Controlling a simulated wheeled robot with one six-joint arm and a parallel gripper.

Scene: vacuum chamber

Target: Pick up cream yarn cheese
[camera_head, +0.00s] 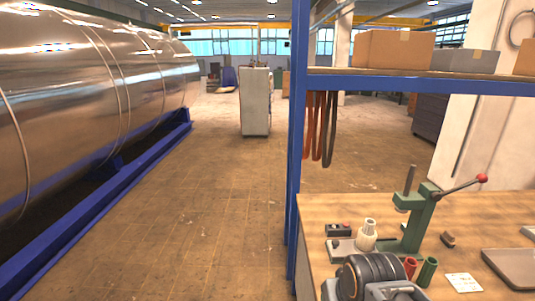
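A cream yarn cheese (367,236) stands upright on the wooden workbench, at the foot of a green bench press. It looks like a pale bobbin with a narrower top and a wider lower part. It sits on or just behind a grey plate at the press base; I cannot tell which. A dark ringed cylinder with grey parts, seemingly part of my arm, shows at the bottom in front of it. My gripper's fingers cannot be made out in this view.
The green press (420,222) with a red-knobbed lever stands right of the cream piece. A small control box (339,230), a red spool (410,267), a green spool (427,271) and a grey tray (515,266) are on the bench. A blue shelf post (296,130) rises at the bench's left.

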